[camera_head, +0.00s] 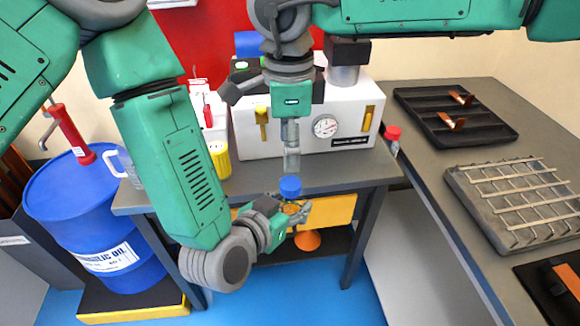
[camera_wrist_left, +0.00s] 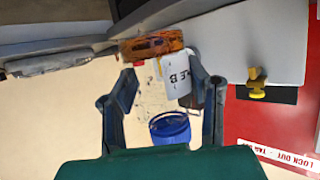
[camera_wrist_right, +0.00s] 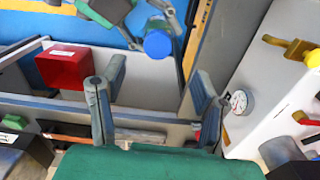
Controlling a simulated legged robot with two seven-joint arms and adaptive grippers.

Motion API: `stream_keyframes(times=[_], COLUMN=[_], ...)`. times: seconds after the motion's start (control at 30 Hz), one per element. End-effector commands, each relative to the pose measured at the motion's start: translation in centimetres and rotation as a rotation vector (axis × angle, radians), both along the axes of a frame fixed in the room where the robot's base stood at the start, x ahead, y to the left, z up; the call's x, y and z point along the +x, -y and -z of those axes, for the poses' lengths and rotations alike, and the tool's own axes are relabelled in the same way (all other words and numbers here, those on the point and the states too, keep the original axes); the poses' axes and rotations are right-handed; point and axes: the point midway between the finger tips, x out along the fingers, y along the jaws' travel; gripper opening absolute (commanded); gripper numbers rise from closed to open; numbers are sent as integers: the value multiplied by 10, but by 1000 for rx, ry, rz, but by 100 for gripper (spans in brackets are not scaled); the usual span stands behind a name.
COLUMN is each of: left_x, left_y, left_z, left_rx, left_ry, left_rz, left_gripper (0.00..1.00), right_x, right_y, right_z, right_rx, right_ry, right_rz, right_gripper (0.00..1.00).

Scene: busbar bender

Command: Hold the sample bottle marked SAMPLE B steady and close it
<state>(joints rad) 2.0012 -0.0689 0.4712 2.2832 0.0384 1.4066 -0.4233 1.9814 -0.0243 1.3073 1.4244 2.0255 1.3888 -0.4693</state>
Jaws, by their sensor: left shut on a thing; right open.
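The sample bottle has a blue cap (camera_head: 290,187) at its top and is held upright in front of the bench edge by my left gripper (camera_head: 291,210). In the left wrist view the white label (camera_wrist_left: 177,75) ends in "LE B", the rest is cut off, and amber contents (camera_wrist_left: 152,45) show at the far end. The blue cap (camera_wrist_left: 170,127) sits at the mouth; whether it is tight cannot be told. My right gripper (camera_head: 291,160) is open, empty, pointing down above the cap. The cap also shows in the right wrist view (camera_wrist_right: 158,43), beyond its fingertips.
A white machine with a gauge (camera_head: 326,126) stands on the grey bench behind the grippers. A red-capped item (camera_head: 392,134) is at its right and a yellow container (camera_head: 220,160) at its left. A blue drum (camera_head: 95,215) stands left. A wire rack (camera_head: 520,200) lies right.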

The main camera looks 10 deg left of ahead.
Motion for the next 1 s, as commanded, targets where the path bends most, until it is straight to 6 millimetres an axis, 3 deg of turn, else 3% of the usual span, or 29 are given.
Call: stream_keyframes(times=[0.1,0.3,1.0], left_x=[0,0,0], left_y=[0,0,0], left_z=[0,0,0], left_rx=[0,0,0], left_ry=[0,0,0], left_rz=[0,0,0], left_gripper=[0,0,0], right_x=[1,1,3], right_y=[0,0,1], right_z=[-20,-37,-35], right_rx=[0,0,-5], right_ry=[2,0,5], right_rz=[0,0,4], right_gripper=[57,57,57])
